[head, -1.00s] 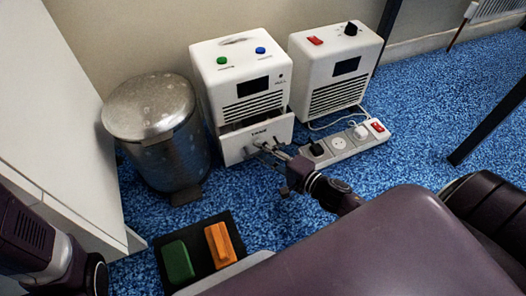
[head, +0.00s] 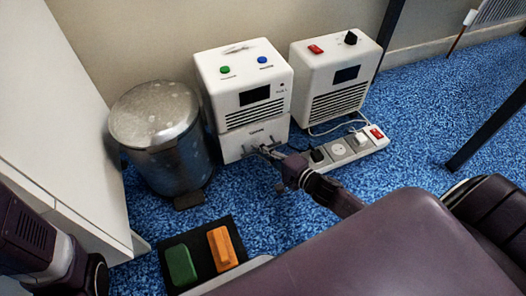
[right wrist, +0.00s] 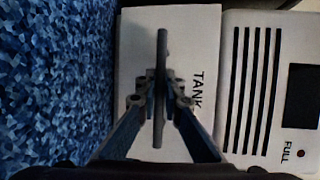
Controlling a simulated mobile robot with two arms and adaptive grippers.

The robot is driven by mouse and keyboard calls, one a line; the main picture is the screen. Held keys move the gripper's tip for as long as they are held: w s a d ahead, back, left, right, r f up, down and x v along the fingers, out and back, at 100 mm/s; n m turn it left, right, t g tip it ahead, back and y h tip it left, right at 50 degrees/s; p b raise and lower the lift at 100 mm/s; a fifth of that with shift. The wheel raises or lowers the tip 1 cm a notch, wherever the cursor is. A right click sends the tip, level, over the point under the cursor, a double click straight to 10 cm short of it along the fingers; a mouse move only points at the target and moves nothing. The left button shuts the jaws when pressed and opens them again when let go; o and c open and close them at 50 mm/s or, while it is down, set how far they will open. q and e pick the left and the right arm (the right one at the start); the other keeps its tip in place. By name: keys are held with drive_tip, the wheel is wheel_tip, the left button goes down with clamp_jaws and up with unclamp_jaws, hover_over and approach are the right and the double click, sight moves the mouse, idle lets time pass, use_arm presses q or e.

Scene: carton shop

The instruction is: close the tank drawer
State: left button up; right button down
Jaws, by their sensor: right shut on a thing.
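The tank drawer (head: 235,147) is the white lower front of the left white machine (head: 246,90). It looks in line with the machine's front, with only a thin seam above it. In the right wrist view the drawer front (right wrist: 190,35) bears the word TANK and a grey bar handle (right wrist: 162,45). My right gripper (head: 265,151) is at the handle, and in the wrist view its fingers (right wrist: 162,88) are closed around the bar's middle. Only part of my left arm shows at the lower left; its gripper is out of view.
A metal pedal bin (head: 160,135) stands left of the machine. A second white machine (head: 335,75) and a power strip (head: 345,150) are to the right. A black mat (head: 203,279) with green and orange blocks lies in front on blue carpet. A white cabinet (head: 60,120) borders the left.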

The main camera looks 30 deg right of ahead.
drive_tip(key=shift+w, duration=0.3)
drive_tip(key=shift+d, duration=0.15)
drive_tip(key=shift+w, duration=0.1)
drive_tip(key=c, duration=2)
unclamp_jaws()
drive_tip(key=shift+w, duration=0.1)
drive_tip(key=shift+c, duration=0.2)
drive_tip(key=v, duration=1.2)
